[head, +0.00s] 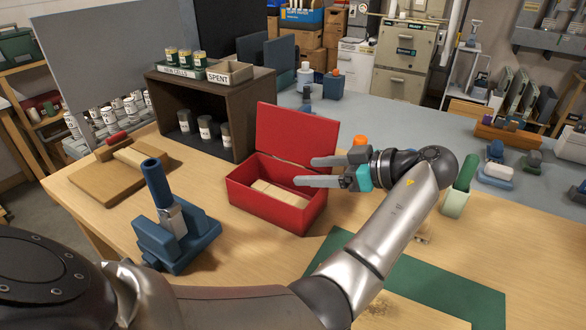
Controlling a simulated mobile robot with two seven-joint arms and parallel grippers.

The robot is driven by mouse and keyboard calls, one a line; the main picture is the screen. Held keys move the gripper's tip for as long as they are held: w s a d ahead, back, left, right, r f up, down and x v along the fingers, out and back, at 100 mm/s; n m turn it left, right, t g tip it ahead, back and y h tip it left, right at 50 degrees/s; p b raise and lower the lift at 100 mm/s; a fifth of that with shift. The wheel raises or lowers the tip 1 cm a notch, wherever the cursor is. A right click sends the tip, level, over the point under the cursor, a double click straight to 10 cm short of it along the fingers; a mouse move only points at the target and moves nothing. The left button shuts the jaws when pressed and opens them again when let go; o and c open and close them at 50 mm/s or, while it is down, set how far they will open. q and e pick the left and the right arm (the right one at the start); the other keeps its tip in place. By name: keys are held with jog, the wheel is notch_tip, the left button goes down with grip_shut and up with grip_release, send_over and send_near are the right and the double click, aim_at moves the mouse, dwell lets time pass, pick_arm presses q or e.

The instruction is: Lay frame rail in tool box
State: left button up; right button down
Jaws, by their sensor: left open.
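The red tool box (262,214) stands on the wooden bench with its lid (296,136) raised at the back. A pale wooden bar that looks like the frame rail (273,191) lies inside the box, low between its walls. My left gripper (318,172) is open, with its two grey fingers pointing left over the right part of the box. Nothing shows between the fingers. The fingers appear above the bar and apart from it. My right gripper is not in view.
A blue vise-like fixture (176,240) stands left of the box. A dark shelf unit (221,118) with jars is behind it. A wooden board with a block (125,170) lies at left. A green mat (440,293) lies front right. A green-handled holder (456,200) stands at right.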

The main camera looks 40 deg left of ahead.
pick_arm(q)
jog(key=shift+v, duration=1.65)
jog(key=shift+r, duration=0.1)
